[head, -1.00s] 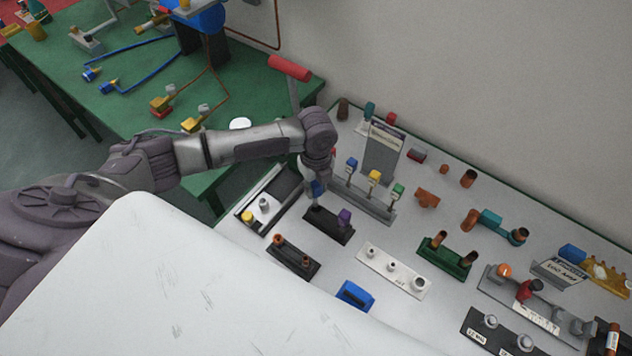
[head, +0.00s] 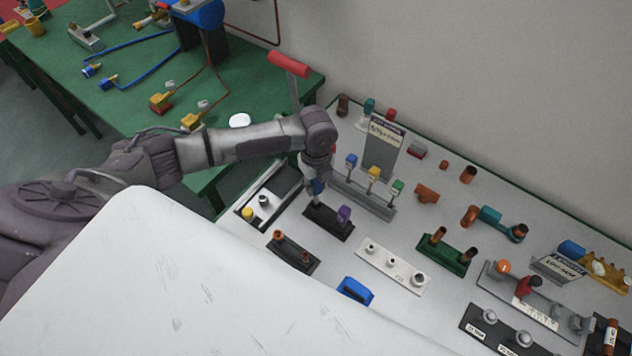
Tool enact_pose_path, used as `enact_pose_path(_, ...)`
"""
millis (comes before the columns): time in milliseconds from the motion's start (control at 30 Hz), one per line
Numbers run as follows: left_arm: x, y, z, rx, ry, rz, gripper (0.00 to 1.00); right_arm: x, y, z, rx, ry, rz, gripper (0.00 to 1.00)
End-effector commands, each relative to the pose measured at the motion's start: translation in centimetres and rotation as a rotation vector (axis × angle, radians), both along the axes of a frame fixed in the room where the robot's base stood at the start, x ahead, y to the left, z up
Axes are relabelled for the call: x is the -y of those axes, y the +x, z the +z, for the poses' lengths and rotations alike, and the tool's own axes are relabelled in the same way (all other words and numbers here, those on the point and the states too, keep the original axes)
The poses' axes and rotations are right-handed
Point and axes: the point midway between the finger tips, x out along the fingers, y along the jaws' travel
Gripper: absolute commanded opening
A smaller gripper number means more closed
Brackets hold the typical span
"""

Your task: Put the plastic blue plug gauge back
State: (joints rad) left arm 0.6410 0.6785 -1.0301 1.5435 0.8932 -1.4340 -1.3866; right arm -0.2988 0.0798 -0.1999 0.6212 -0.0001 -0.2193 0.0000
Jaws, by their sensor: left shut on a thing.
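My left gripper (head: 315,186) points down over the left end of a small black holder (head: 327,222). It is shut on the blue plug gauge (head: 319,187), which shows only partly between the fingers. A thin grey shank shows below it, reaching toward the holder; I cannot tell whether it is seated. My right gripper is not in view.
Close behind is a grey stand (head: 381,145) with blue, yellow and green-topped gauges. A black-and-white tray (head: 267,200) lies to the left. In front are a dark block with copper plugs (head: 291,253), a white block (head: 394,266) and a blue block (head: 355,291).

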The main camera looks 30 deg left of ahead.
Motion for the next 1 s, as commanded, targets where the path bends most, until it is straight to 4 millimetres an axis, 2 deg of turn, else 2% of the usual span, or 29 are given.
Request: enact_pose_path(1000, 0.01, -0.06, -0.03, 0.000, 0.000, 0.000, 0.03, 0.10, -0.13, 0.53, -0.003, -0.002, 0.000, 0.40)
